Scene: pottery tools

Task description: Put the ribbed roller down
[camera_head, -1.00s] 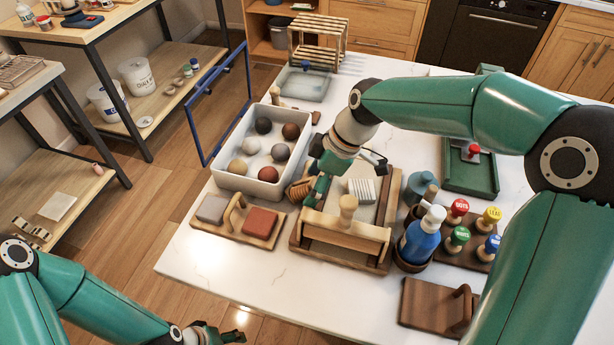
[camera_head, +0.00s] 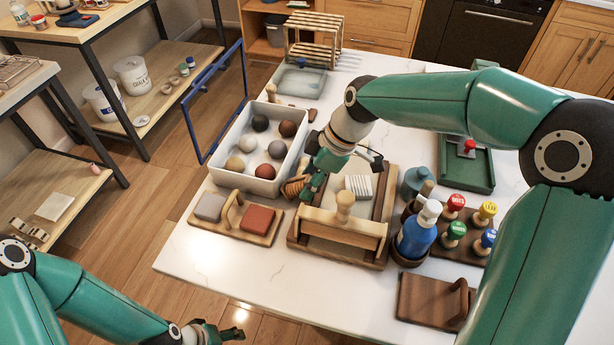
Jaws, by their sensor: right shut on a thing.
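The ribbed roller (camera_head: 294,188) is a small brown wooden piece with grooves. It shows at the left edge of the wooden tray, between the tray and the white bin. My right gripper (camera_head: 310,184) reaches down beside it and is shut on it. The fingers hide part of the roller, and I cannot tell if it touches the surface below. A white ribbed block (camera_head: 358,187) lies in the wooden tray (camera_head: 335,257), behind a wooden bar with a knob. My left gripper (camera_head: 217,333) is at the bottom edge, low and away from the table; its jaws are unclear.
The white bin (camera_head: 231,181) holds several clay balls. A board with grey and red blocks (camera_head: 258,220) lies front left. Right of the tray stand a blue bottle (camera_head: 417,235) and several colour-topped stamps (camera_head: 454,232). The white tabletop (camera_head: 250,272) is clear at the front.

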